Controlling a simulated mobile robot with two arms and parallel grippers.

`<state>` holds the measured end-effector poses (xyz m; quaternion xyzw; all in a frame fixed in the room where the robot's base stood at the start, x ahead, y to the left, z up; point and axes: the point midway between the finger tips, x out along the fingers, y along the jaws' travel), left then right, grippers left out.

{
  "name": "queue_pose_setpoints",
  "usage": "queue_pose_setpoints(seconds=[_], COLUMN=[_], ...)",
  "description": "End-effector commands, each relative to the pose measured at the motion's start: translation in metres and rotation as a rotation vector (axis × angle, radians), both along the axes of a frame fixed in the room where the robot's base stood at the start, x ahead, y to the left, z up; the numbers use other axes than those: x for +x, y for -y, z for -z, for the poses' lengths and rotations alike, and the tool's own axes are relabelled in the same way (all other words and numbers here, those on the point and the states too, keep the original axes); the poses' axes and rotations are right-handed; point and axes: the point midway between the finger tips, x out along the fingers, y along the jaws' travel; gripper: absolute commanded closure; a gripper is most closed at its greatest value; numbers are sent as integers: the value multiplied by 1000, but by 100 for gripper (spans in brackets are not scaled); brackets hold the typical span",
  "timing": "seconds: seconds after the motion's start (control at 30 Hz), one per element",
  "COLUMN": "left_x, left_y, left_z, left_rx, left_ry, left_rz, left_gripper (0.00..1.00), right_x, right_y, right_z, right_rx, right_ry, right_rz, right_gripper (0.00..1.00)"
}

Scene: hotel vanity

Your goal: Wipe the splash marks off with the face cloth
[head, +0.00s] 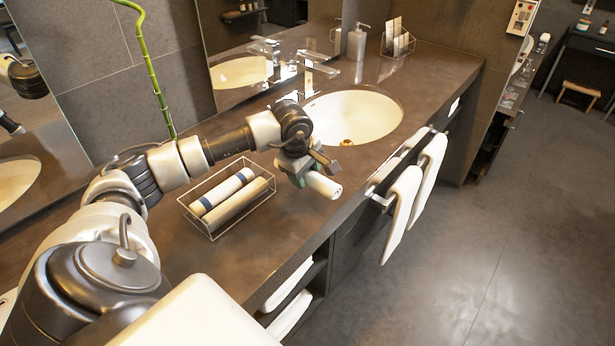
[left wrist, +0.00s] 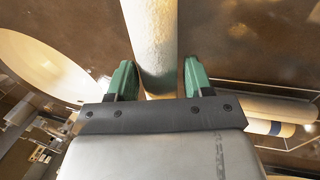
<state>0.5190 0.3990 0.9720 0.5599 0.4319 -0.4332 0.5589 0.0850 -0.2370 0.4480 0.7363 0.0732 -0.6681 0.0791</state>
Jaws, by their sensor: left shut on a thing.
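My left gripper (head: 312,166) is shut on a white rolled cloth (head: 323,185), which it holds over the counter in front of the basin. In the left wrist view the cloth (left wrist: 154,40) runs between the two green fingers (left wrist: 158,82) and past the top edge. I cannot tell whether the cloth touches the counter. Pale patches (left wrist: 240,31) show on the brown counter in the left wrist view; I cannot tell whether they are splash marks or reflections. My right gripper is out of view.
A wire tray (head: 213,237) with a blue-banded white roll (head: 222,192) and a beige roll (head: 234,206) stands left of the gripper. The basin (head: 352,118) and tap (head: 312,70) lie behind. Towels (head: 402,212) hang on the front rail. The counter (head: 235,264) nearer me is clear.

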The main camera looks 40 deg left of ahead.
Motion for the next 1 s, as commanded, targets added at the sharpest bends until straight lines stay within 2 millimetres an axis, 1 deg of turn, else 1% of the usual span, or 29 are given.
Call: queue_pose_setpoints(seconds=[0.03,0.1,0.3,0.87,0.97,1.0], left_x=[0,-1,-2,-2,-4,-6], left_y=[-2,-3,-7,-7,-1,5], left_z=[-8,-14,-27,-28,-27,-26], left_rx=[0,1,0,0,-1,-1], left_ry=[1,2,1,1,0,0], left_rz=[-2,-3,-8,-8,22,55], left_gripper=[68,68,68,68,68,68], right_x=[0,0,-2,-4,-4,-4], right_y=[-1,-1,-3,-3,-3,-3], right_z=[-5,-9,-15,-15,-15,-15], right_rx=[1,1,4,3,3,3], right_ry=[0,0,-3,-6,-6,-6], right_rz=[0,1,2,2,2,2], right_gripper=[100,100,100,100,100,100])
